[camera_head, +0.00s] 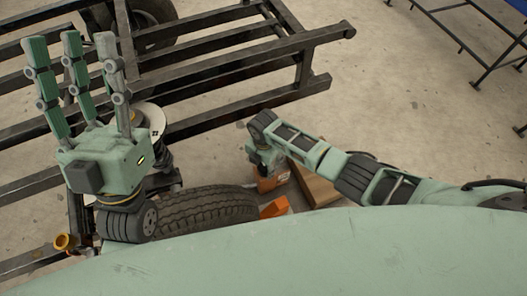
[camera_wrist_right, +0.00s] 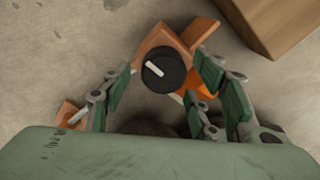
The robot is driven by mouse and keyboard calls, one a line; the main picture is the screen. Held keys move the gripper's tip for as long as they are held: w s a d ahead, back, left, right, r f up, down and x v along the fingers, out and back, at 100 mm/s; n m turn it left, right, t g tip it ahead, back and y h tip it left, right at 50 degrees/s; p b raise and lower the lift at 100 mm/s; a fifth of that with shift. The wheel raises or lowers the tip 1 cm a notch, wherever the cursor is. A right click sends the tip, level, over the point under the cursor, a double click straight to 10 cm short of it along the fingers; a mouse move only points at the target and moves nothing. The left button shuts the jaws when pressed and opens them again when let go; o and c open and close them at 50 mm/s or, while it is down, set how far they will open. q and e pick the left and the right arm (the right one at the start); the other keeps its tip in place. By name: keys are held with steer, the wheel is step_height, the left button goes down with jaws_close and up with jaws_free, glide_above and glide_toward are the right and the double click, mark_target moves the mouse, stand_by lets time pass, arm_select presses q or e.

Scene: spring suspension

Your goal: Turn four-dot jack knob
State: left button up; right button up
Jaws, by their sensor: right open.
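The jack (camera_wrist_right: 164,42) is an orange body on the concrete floor, with a round black knob (camera_wrist_right: 162,78) on top that carries a white bar mark. No dots can be made out on it. My right gripper (camera_wrist_right: 165,88) is open above the jack, its green fingers spread to both sides of the knob, with no clear contact. In the head view my right gripper (camera_head: 263,158) points down over the orange jack (camera_head: 272,182) and hides most of it. My left gripper (camera_head: 75,45) is raised at the left with its fingers extended upward, open and empty.
A dark metal frame (camera_head: 230,69) spans the upper left. A tyre (camera_head: 205,210) lies beside the jack. A cardboard-brown box (camera_head: 316,186) stands right of the jack, also in the wrist view (camera_wrist_right: 277,22). A dark rack (camera_head: 470,40) is at upper right; open floor lies between.

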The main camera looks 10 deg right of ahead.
mark_target(264, 166)
step_height(264, 166, up, 9)
stand_by(0.4)
steer(key=shift+w+r, duration=0.1)
stand_by(0.3)
